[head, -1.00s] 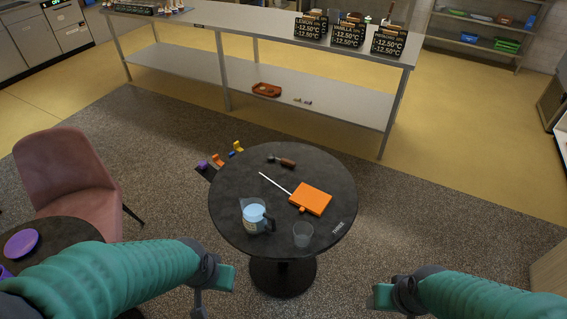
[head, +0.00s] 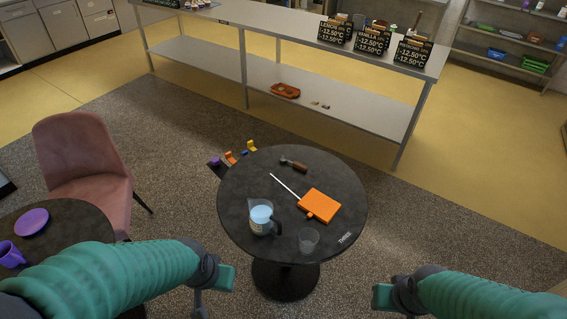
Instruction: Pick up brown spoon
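A small utensil with a brown handle (head: 299,167) and a dark metal end lies at the far side of the round dark table (head: 240,205). It is the only brown spoon-like thing I see on this table; its exact shape is too small to tell. My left gripper (head: 212,290) is in front of the table at the lower left, well short of the utensil. My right gripper (head: 388,299) is at the lower right, also well away from it. Neither touches anything on the table. The fingers are too unclear to tell open from shut.
The table also holds an orange box (head: 320,203) with a white stick (head: 284,185), a pitcher of blue liquid (head: 262,217) and a clear cup (head: 308,240). A pink chair (head: 85,160) and a second table stand left. A long counter (head: 280,38) stands behind.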

